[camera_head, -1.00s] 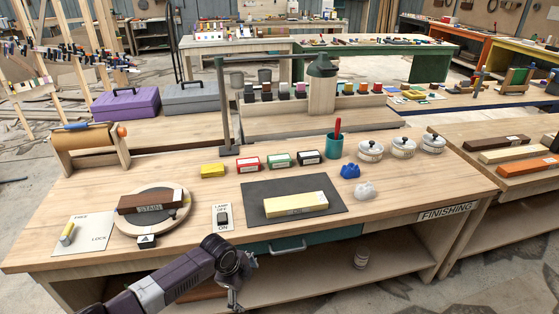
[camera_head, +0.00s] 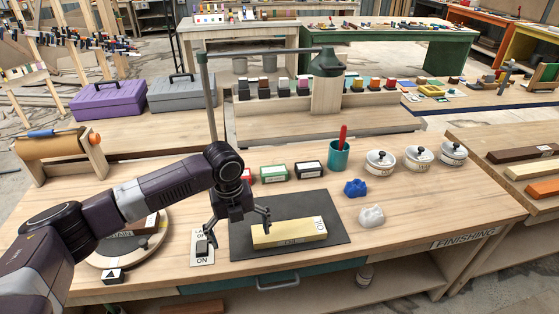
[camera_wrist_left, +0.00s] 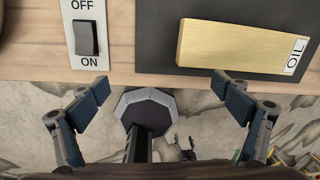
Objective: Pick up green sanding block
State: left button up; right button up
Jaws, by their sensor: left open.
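The green sanding block (camera_head: 276,173) lies on the bench top in the head view, in a row between a red block (camera_head: 247,175) and a black block (camera_head: 309,169). My left gripper (camera_head: 237,222) is open and empty, with its fingers pointing down. It hangs in front of the green block, near the left edge of the dark mat. In the left wrist view my left gripper (camera_wrist_left: 160,95) has its fingers wide apart, and the green block is not visible there.
A yellow block marked OIL (camera_head: 289,233) lies on the dark mat (camera_head: 335,236), beside a lamp switch (camera_head: 202,248). Behind stand a teal cup (camera_head: 339,157) and white lidded jars (camera_head: 380,162). A blue lump (camera_head: 355,188) lies right of the mat. A tall lamp post (camera_head: 208,95) stands behind.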

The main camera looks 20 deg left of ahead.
aim_at(277, 174)
jog(key=i, duration=1.2)
